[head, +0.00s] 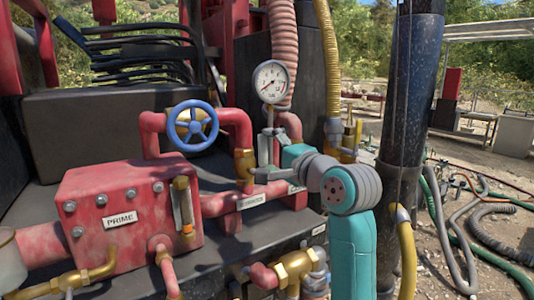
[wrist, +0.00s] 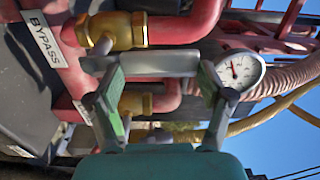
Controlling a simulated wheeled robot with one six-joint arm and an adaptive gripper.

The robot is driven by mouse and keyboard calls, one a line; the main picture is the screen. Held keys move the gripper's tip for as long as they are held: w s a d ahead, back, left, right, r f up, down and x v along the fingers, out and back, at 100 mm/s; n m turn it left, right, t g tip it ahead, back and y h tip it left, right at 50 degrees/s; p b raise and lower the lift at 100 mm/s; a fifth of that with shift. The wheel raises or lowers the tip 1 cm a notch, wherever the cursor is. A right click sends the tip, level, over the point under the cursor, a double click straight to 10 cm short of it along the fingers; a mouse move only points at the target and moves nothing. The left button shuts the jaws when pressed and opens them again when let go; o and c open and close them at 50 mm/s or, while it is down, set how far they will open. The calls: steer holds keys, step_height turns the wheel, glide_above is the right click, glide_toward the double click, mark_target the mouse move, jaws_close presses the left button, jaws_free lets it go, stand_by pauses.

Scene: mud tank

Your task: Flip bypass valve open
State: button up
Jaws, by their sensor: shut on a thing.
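The bypass valve has a brass body (head: 244,165) on a red pipe. It shows at the top left of the wrist view (wrist: 112,31), beside a white BYPASS label (wrist: 44,42). Its grey flat handle (wrist: 165,63) lies between my fingers, and in the head view the handle (head: 264,150) looks upright, below the gauge. My gripper (wrist: 160,85) is shut on the handle, one finger at each end of the visible part. In the head view my gripper (head: 270,154) partly hides the handle and the pipe behind.
A pressure gauge (head: 271,81) stands just above my gripper. A blue handwheel (head: 193,126) and a red PRIME box (head: 130,210) are on the left. A ribbed pink hose (head: 284,50) and a yellow hose (head: 327,60) hang behind. A dark column (head: 408,100) stands on the right.

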steer(key=shift+w+d+m, duration=0.1)
steer(key=shift+d+m, duration=0.05)
steer(key=shift+m, duration=0.15)
steer(key=o, duration=1.6)
steer(key=v, duration=1.2)
steer(key=shift+f, duration=0.1)
